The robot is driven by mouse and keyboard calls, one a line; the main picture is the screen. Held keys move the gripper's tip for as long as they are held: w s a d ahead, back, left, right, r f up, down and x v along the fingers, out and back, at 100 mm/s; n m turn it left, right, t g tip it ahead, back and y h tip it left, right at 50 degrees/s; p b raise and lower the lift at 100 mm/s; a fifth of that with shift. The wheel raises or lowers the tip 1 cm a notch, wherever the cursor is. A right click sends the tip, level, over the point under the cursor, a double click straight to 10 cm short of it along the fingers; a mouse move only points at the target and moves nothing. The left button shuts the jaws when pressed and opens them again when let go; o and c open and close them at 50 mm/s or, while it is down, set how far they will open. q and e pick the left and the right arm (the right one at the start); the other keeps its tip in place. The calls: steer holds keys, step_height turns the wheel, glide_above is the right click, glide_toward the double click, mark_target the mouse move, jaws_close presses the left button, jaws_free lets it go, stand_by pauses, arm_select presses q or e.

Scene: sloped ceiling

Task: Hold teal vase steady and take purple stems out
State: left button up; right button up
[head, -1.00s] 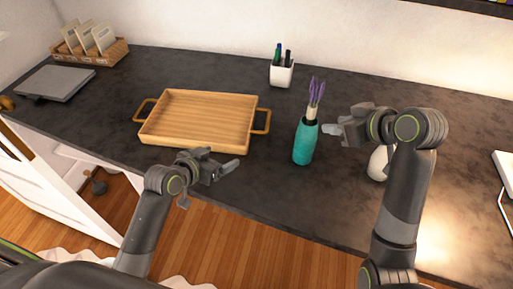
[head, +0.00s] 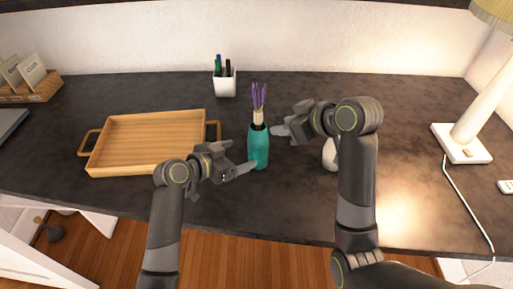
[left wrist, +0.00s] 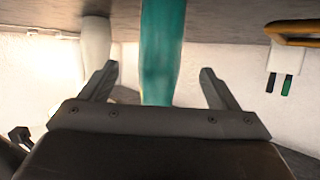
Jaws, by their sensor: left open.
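The teal vase (head: 258,150) stands upright on the dark counter. The purple stems (head: 259,96) stick up out of its neck, with a pale band below the blooms. My left gripper (head: 240,157) is open just left of the vase, low beside its body. In the left wrist view, which is upside down, the vase (left wrist: 161,55) appears in the gap between the two spread fingers; I cannot tell whether they touch it. My right gripper (head: 280,131) is right of the vase near neck height, apart from the stems; its finger gap is not clear.
A wooden tray (head: 150,139) with handles lies left of the vase. A white pen cup (head: 225,84) stands behind. A white object (head: 330,154) is partly hidden behind my right arm. A lamp (head: 466,142) with a cord stands at the right.

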mark_target(251, 150)
arm_select(q)
steer(key=x, duration=0.9)
steer(key=c, duration=1.2)
